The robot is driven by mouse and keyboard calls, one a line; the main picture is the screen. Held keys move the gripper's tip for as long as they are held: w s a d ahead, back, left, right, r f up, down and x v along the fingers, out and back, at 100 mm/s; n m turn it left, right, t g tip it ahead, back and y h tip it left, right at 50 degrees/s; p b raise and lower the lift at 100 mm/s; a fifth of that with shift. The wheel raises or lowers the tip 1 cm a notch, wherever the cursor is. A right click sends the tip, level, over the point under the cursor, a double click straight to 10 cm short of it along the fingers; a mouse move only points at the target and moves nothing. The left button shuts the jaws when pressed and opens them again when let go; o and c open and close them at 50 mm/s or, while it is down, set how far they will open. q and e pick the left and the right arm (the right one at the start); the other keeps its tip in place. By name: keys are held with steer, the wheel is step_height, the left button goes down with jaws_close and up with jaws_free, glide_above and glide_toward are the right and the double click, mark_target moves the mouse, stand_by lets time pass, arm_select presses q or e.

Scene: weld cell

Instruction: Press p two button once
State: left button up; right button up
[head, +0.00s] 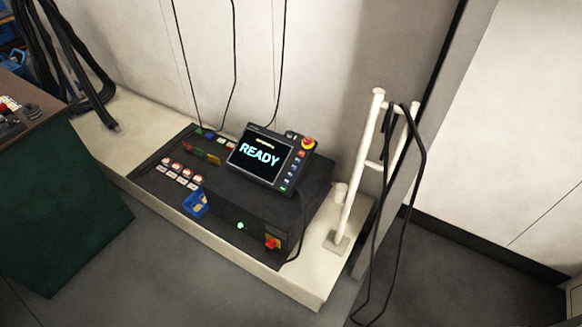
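A black control console (225,205) sits on a pale ledge against the wall. On its left part is a cluster of small red and white buttons (182,173). Their labels are too small to read, so I cannot tell which one is p two. A tilted pendant screen (260,157) on the console reads "READY". Neither of my grippers is in view.
A red emergency knob (308,143) tops the pendant. A blue holder (196,204), a green lamp (240,226) and a red switch (272,242) sit along the console's front. A white rail (358,170) with black cables stands at right. A green cabinet (70,215) is at left.

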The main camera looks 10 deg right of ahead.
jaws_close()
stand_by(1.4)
